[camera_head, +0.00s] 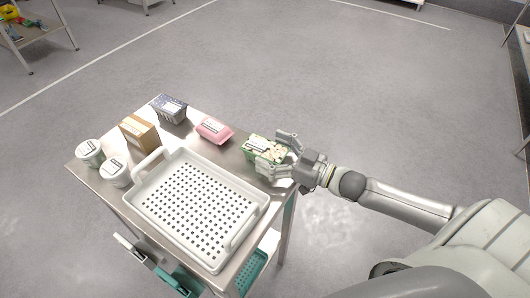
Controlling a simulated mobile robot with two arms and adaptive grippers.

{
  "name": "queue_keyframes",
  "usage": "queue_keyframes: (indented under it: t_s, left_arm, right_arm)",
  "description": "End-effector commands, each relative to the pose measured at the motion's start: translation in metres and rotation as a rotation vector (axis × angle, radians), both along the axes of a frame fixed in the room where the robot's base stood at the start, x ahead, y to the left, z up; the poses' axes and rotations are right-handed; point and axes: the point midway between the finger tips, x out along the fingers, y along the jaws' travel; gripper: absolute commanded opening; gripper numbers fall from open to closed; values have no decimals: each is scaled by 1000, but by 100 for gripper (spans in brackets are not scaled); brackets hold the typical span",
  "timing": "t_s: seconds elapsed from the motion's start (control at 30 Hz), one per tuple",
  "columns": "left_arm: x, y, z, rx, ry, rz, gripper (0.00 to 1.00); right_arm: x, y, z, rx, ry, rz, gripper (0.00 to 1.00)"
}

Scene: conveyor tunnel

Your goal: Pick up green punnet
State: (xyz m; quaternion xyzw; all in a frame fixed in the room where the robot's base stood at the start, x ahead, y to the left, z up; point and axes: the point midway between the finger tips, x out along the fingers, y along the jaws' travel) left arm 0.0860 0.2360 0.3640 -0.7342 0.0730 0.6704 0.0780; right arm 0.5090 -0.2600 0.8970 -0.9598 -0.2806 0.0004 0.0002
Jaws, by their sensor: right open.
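The green punnet (256,153), with pale contents and a white label, stands at the right edge of the metal table (196,138). My right gripper (276,152) is open, its fingers beside and partly over the punnet's right side. I cannot tell whether they touch it. The fingers hide part of the punnet's right end.
A white perforated tray (151,208) with raised handles fills the front of the table. A pink pack (214,130), a dark punnet (170,109), a brown box (140,134) and two white tubs (91,152) stand behind and left of it. Open floor lies beyond.

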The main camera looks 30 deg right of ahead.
Motion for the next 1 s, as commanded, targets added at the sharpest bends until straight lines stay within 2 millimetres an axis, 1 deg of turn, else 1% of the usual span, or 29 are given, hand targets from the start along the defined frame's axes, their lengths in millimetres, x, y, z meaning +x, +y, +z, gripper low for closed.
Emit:
queue_keyframes:
  t_s: [0.03,0.07,0.5,0.8,0.93,1.0]
  left_arm:
    - [0,0,0,0,0,0,40]
    - [0,0,0,0,0,0,40]
    - [0,0,0,0,-1,-1,40]
    - [0,0,0,0,-1,-1,40]
    - [0,0,-1,-1,-1,-2,40]
    - [0,-1,-1,-1,-1,-2,40]
  right_arm:
    - [0,0,0,0,0,0,86]
    - [0,0,0,0,0,0,83]
    - [0,0,0,0,0,0,27]
    - [0,0,2,0,-2,0,26]
    - [0,0,8,-1,-3,1,26]
    - [0,0,15,-1,-3,1,26]
